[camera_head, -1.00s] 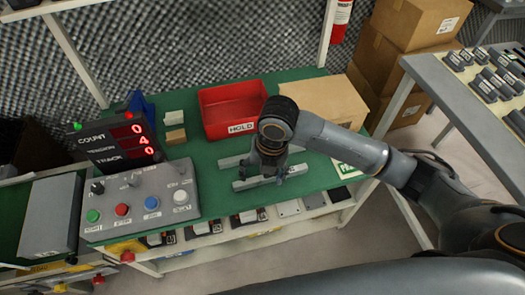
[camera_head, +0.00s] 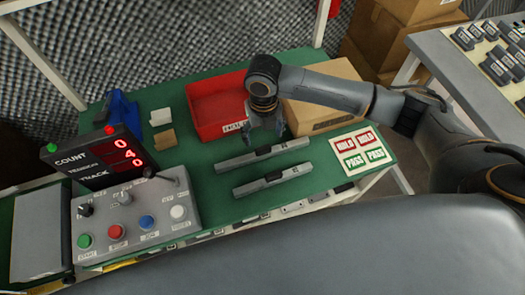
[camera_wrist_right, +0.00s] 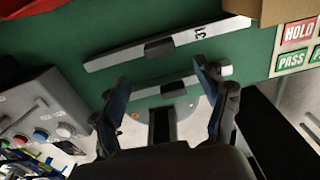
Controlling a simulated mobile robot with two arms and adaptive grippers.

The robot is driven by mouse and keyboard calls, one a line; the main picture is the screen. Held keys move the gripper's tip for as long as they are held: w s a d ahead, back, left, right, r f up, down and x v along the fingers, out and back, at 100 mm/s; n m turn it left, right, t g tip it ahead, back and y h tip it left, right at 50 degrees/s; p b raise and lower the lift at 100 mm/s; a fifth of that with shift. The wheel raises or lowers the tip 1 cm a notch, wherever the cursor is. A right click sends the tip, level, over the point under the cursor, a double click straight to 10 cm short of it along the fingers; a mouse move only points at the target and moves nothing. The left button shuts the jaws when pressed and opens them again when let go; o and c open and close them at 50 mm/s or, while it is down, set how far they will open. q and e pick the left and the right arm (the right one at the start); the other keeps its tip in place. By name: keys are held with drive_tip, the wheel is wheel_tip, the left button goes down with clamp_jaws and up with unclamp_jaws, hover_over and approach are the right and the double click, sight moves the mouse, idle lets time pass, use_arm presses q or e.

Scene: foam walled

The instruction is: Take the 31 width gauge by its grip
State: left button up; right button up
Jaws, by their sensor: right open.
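Two grey bar gauges with dark middle grips lie roughly parallel on the green bench. The far one, the 31 width gauge (camera_head: 240,160), shows the number 31 near its right end in the right wrist view (camera_wrist_right: 110,60). Its dark grip (camera_wrist_right: 158,47) is bare. The near gauge (camera_head: 248,187) has a mark too small to read; in the right wrist view (camera_wrist_right: 145,92) it shows between my fingers. My right gripper (camera_head: 264,133) is open and empty, above the bench behind the far gauge's grip in the head view, not touching either gauge. My left gripper is out of view.
A red bin (camera_head: 205,112) and a cardboard box (camera_head: 318,112) stand behind the gauges. A HOLD/PASS sheet (camera_head: 362,150) lies to the right. A button console (camera_head: 140,215) and a lit counter display (camera_head: 100,158) stand to the left.

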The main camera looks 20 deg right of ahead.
sight(263, 148)
wheel_tip(263, 148, down, 3)
drive_tip(key=shift+r, duration=0.2)
drive_tip(key=shift+w+f, duration=0.1)
drive_tip(key=shift+f, duration=0.5)
wheel_tip(263, 148, down, 4)
drive_tip(key=shift+w+r, duration=0.1)
drive_tip(key=shift+r, duration=0.1)
drive_tip(key=shift+f, duration=0.5)
drive_tip(key=c, duration=0.3)
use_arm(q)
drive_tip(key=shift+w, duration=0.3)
use_arm(e)
drive_tip(key=c, duration=1.1)
